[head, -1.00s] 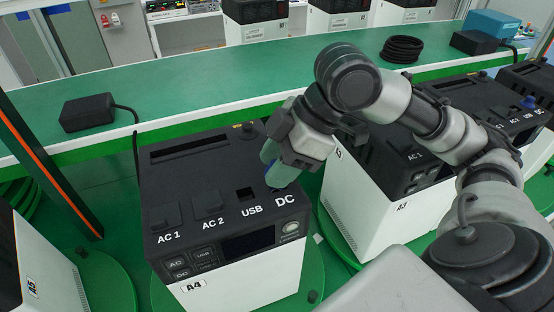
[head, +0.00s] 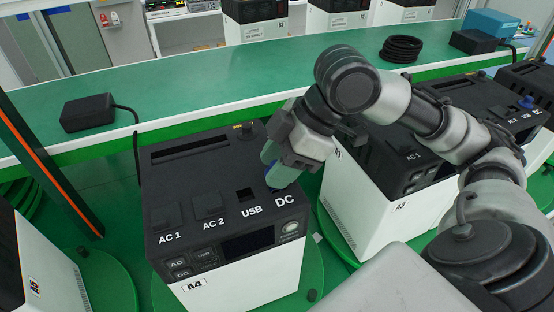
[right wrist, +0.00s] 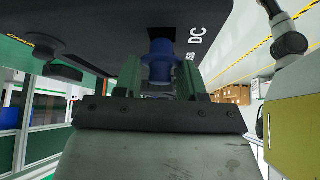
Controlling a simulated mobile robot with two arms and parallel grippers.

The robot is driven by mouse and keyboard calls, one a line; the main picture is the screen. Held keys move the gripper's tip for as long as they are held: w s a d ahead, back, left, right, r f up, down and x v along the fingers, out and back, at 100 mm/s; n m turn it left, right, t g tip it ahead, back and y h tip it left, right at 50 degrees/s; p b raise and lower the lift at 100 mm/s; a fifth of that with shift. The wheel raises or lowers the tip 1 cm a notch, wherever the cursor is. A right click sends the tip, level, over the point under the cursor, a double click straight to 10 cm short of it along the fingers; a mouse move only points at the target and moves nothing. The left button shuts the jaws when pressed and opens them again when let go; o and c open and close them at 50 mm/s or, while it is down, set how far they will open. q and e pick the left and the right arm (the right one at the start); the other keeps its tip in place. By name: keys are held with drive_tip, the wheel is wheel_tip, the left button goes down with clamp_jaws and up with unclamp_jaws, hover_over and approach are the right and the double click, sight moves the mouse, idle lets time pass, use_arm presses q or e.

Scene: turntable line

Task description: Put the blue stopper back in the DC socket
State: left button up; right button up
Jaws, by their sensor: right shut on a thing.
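The blue stopper (right wrist: 160,62) is held between the fingers of my right gripper (right wrist: 160,88). The power unit A4 (head: 250,265) stands below, with a black top. Its DC socket (right wrist: 160,33) shows in the right wrist view as a dark square opening right at the stopper's far end. I cannot tell whether the stopper's tip has entered it. In the head view the fingers hide this socket, behind the DC label. My left gripper is not in view.
Unit A3 (head: 365,215) stands close on the right, and unit A5 (head: 35,275) at the lower left. A green bench (head: 230,78) runs behind, with a black adapter (head: 88,112) and a coiled black cable (head: 402,48). The open USB socket (head: 246,195) is beside the DC label.

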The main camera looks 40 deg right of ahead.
drive_tip(key=shift+f+b, duration=0.45)
drive_tip(key=shift+f, duration=0.55)
drive_tip(key=o, duration=1)
drive_tip(key=shift+r, duration=0.1)
